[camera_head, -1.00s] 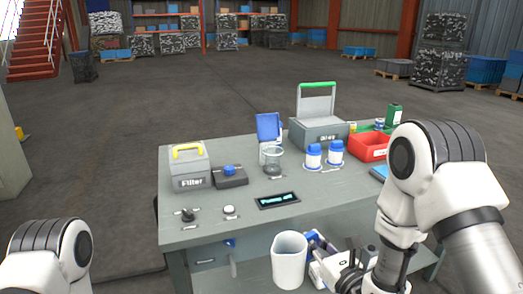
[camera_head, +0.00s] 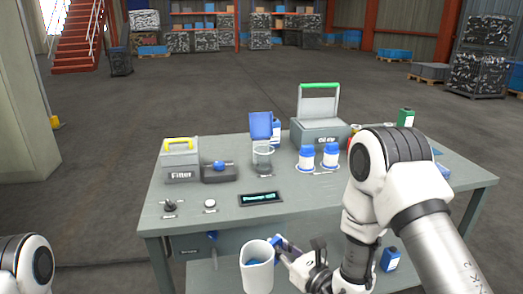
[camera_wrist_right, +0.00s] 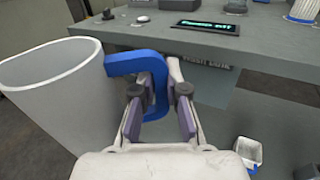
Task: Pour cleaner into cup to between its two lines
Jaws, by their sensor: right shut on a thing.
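A tall white jug (camera_head: 257,276) with a blue handle hangs in front of the bench's near edge, upright or nearly so. Some blue shows inside its mouth; I cannot tell its level. My right gripper (camera_head: 300,268) is shut on the blue handle, which shows between the fingers in the right wrist view (camera_wrist_right: 158,88). A clear cup (camera_head: 263,160) stands on the bench by a raised blue panel (camera_head: 261,125); its lines are too small to make out. My left gripper is out of view.
The grey bench (camera_head: 350,192) also bears a filter box (camera_head: 180,172), a dark block with a blue knob (camera_head: 219,173), a display (camera_head: 261,199) and a green-handled case (camera_head: 319,132). The bench's front middle is mostly clear.

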